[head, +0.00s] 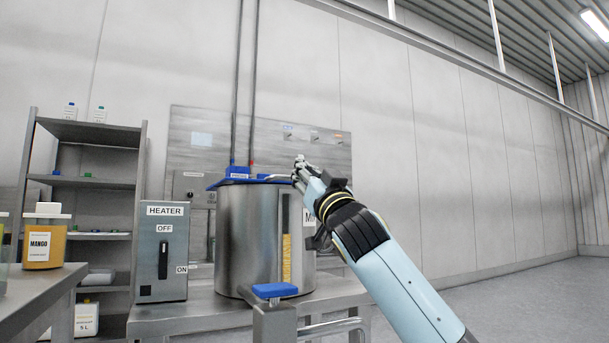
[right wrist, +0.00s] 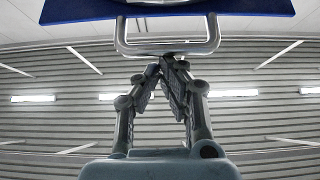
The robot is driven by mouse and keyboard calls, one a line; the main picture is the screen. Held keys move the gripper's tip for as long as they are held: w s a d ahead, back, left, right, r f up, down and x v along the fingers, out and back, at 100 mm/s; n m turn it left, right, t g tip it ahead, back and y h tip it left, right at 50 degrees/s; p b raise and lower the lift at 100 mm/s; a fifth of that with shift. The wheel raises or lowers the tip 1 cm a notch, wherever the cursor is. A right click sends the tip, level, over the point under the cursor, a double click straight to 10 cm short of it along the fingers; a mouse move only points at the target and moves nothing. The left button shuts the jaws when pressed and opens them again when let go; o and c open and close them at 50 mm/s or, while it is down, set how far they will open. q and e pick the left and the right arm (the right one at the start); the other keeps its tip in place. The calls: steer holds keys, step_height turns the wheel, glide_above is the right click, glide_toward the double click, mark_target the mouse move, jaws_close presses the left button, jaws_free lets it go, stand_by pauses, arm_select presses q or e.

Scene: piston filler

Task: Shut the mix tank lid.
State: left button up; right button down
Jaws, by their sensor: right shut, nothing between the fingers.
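The mix tank (head: 248,240) is a steel cylinder on a bench in the middle of the head view, with a yellow sight strip on its front. Its blue-edged lid (head: 226,182) lies about level across the tank top; I cannot tell whether it is fully seated. A grey bar handle sticks out at the lid's right side. The blue lid edge (right wrist: 215,8) and handle (right wrist: 167,50) also show in the right wrist view. My right gripper (head: 299,166) is at the handle; its empty fingertips (right wrist: 167,65) are shut together near the bar. Contact is unclear. My left gripper is out of view.
A heater box (head: 163,262) with a lever stands left of the tank. A blue-topped metal post (head: 274,291) stands in front. Two vertical pipes rise behind the lid. A mango jar (head: 42,245) stands on the left table. The right side is open floor.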

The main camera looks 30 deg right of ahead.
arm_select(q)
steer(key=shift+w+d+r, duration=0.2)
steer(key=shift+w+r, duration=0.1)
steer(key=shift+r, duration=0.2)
arm_select(e)
steer(key=shift+f, duration=0.4)
arm_select(q)
steer(key=shift+b, duration=0.3)
arm_select(e)
steer(key=shift+f, duration=0.15)
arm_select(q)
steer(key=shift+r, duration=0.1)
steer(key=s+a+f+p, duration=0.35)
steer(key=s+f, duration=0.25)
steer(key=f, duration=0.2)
arm_select(e)
step_height(320, 180, up, 5)
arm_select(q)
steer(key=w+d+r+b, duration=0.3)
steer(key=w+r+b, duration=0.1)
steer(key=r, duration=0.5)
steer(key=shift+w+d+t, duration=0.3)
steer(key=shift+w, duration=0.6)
arm_select(e)
steer(key=w+f+v, duration=0.1)
steer(key=v, duration=0.9)
steer(key=shift+s+f, duration=0.25)
steer(key=shift+f, duration=0.2)
